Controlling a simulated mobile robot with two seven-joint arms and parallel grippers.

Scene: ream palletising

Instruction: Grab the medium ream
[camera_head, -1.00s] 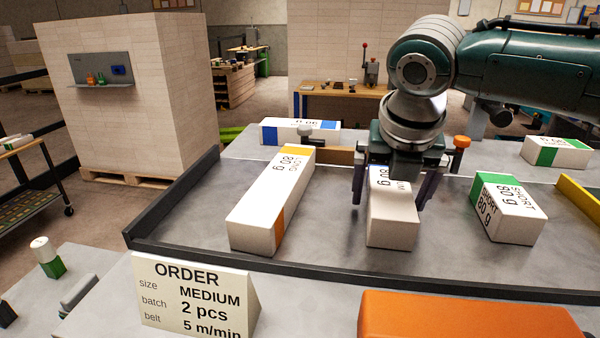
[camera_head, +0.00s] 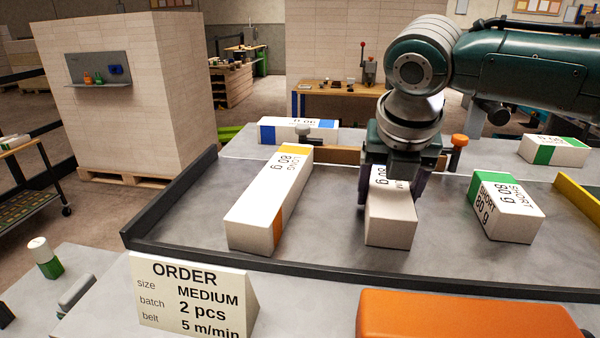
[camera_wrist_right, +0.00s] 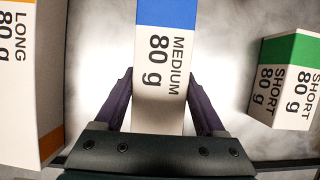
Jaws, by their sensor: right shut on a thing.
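The medium ream (camera_head: 391,222) is a white block with a blue band, lying on the grey tray surface in the middle. My right gripper (camera_head: 391,190) comes down over it from above, with its fingers shut on the ream's two long sides. In the right wrist view the medium ream (camera_wrist_right: 160,60) shows its blue band and "MEDIUM 80 g" label, and my right gripper (camera_wrist_right: 160,110) has one finger against each side. The gripper hides part of the label in the head view. My left gripper is not in view.
A long ream (camera_head: 270,205) with an orange band lies to the left, and a short ream (camera_head: 505,208) with a green band to the right. Another blue-banded ream (camera_head: 290,131) lies behind. A dark rim (camera_head: 330,275) edges the tray. An order sign (camera_head: 190,295) stands in front.

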